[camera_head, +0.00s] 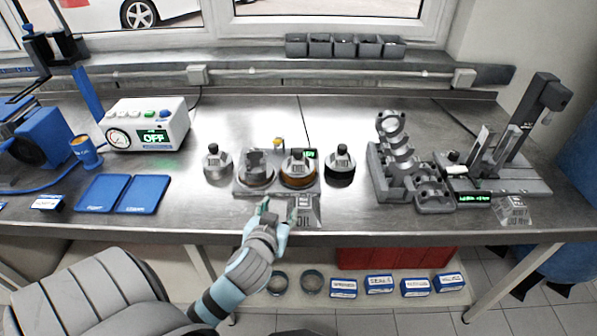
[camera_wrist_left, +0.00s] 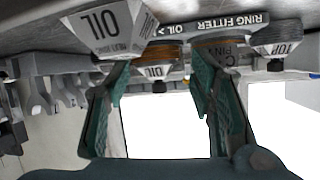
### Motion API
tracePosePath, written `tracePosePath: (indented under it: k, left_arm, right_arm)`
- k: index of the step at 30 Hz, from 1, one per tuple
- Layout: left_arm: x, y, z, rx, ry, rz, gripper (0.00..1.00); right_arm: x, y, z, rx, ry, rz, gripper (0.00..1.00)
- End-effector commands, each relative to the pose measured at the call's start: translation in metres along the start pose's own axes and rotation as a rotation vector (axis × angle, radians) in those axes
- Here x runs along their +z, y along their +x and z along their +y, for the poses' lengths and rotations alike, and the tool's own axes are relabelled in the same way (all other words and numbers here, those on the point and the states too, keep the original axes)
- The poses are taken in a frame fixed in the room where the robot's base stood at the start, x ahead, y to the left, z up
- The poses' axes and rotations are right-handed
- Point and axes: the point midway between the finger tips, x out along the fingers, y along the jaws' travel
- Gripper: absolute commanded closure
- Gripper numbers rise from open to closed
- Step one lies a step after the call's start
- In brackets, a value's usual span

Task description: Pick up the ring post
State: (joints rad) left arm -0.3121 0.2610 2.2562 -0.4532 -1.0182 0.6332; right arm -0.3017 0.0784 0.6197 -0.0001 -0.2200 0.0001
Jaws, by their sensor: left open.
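A ring fitter tray (camera_head: 240,187) stands near the front edge of the bench. It bears a grey left station (camera_head: 257,167) and a right station with an orange-brown base (camera_head: 299,170). I cannot tell which part is the ring post. My left gripper (camera_head: 273,213) is open and empty at the bench's front edge, just before the tray. My right gripper is not in view.
A grey OIL block (camera_head: 305,211) stands close right of my left gripper. A grey bearing stand (camera_head: 400,165) and a black-armed fixture (camera_head: 510,170) stand farther right. Blue pads (camera_head: 122,194) and a white gauge box (camera_head: 147,125) are at left. Bare bench lies behind the tray.

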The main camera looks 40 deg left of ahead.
Motion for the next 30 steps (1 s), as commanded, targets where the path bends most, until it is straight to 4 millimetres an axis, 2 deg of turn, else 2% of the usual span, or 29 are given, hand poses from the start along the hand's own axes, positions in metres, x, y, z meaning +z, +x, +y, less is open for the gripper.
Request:
tracePosePath:
  k: [1,3,6,8,15,20,25,30]
  left_arm:
    - [-0.026,0.006,-0.001,-0.003,-0.032,0.090,0.51]
    - [-0.058,0.011,0.000,0.003,-0.073,0.203,0.51]
    - [-0.083,0.021,0.001,0.015,-0.101,0.284,0.51]
    - [-0.089,0.032,0.001,0.017,-0.104,0.294,0.51]
    - [-0.105,0.090,0.002,0.017,-0.105,0.290,0.51]
    - [-0.108,0.111,0.002,0.018,-0.104,0.288,0.51]
    - [-0.112,0.144,0.003,0.019,-0.106,0.287,0.51]
    - [-0.115,0.155,0.003,0.020,-0.104,0.286,0.51]
  right_arm:
    - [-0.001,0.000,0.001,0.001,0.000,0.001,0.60]
    - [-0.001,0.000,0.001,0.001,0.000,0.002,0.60]
    - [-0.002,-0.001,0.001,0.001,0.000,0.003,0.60]
    - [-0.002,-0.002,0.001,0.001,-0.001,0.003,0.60]
    - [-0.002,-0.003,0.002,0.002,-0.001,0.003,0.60]
    - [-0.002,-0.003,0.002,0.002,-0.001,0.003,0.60]
    - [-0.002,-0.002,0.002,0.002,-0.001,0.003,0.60]
    - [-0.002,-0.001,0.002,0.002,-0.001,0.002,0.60]
